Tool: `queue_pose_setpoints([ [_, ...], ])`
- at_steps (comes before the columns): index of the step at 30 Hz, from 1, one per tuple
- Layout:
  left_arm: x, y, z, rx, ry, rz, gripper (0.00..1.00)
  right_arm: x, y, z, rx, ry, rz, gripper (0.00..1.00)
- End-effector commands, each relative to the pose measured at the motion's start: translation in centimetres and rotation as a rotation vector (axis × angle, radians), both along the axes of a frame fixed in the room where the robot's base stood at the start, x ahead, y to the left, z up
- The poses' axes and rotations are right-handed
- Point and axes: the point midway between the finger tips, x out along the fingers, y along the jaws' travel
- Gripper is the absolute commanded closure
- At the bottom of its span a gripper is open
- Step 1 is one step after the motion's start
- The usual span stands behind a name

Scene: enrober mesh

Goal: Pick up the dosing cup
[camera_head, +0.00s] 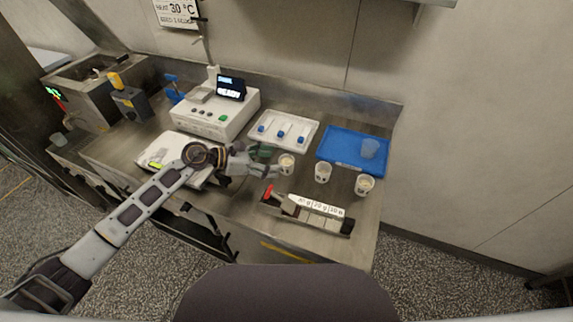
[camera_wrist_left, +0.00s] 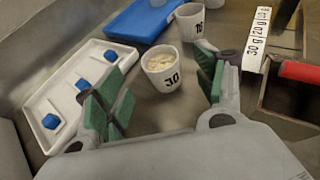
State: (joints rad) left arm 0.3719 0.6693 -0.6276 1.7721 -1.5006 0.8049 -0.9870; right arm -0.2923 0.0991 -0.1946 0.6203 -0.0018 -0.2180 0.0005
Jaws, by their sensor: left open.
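Three white cups stand in a loose row on the steel bench in the head view: a near-left one (camera_head: 287,164), a middle one (camera_head: 323,173) and a right one (camera_head: 364,185). I cannot tell which one is named the dosing cup. My left gripper (camera_head: 271,163) is open just left of the near-left cup. My right gripper is not in view.
A white tray with blue-topped pieces (camera_head: 284,127) lies behind the gripper. A blue tray (camera_head: 350,158) holds a clear cup (camera_head: 370,148). A labelled rack with a red end (camera_head: 310,208) lies in front. A white machine (camera_head: 215,112) stands at the left.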

Motion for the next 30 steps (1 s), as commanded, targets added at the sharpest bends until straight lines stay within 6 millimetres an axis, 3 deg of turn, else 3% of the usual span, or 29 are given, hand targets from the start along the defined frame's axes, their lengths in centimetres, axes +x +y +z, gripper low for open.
queue_pose_setpoints([
  [6,0.1,-0.2,-0.1,0.000,0.000,0.001,0.30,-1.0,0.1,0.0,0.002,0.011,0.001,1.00],
  [16,0.1,-0.5,-0.1,-0.001,0.000,0.000,0.30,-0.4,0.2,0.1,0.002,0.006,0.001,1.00],
  [30,1.2,-3.8,-1.5,-0.001,0.001,0.000,0.30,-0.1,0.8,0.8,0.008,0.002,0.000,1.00],
])
